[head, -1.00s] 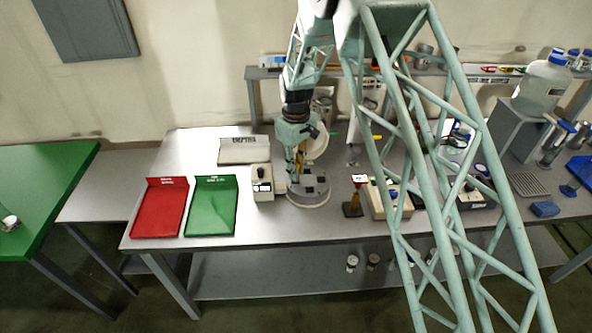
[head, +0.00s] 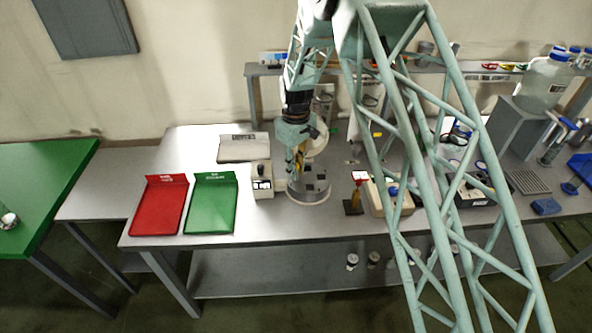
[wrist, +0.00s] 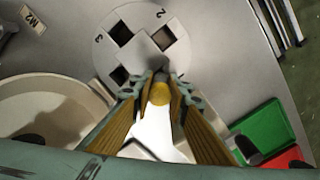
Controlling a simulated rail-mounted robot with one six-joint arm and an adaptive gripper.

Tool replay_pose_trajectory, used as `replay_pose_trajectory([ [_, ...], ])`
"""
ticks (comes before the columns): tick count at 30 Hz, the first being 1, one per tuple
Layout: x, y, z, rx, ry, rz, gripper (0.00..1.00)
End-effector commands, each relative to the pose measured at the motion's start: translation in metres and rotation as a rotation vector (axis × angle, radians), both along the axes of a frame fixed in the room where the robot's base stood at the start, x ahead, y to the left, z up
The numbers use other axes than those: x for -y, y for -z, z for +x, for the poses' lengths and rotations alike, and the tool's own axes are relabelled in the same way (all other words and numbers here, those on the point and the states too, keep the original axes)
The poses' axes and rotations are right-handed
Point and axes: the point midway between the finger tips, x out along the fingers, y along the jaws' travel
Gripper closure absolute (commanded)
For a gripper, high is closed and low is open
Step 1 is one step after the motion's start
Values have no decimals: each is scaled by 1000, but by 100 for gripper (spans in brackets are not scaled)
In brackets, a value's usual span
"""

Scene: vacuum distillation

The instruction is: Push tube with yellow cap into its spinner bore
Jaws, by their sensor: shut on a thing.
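The tube with the yellow cap (wrist: 160,93) is between my gripper's fingers in the wrist view, seen from above. My gripper (wrist: 161,82) is shut on it, over the near edge of the spinner. The spinner (wrist: 183,57) is a pale round disc with dark square bores and printed numbers, of which "2" and "3" show. The fingers and cap hide the part of the disc under them, so I cannot tell how deep the tube sits. In the head view my gripper (head: 298,170) points down over the left part of the spinner (head: 312,198).
A small white-topped box (head: 262,180) stands close left of the spinner. Green (head: 212,205) and red (head: 160,207) trays lie farther left. A red-topped stand (head: 356,192) is on the right. A large pale bowl (wrist: 45,105) is beside my gripper in the wrist view.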

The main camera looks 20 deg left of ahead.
Motion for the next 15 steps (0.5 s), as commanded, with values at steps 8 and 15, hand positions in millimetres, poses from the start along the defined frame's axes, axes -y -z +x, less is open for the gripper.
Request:
replay_pose_trajectory([
  [8,0,5,0,0,0,0,94],
  [15,0,8,0,0,0,0,94],
])
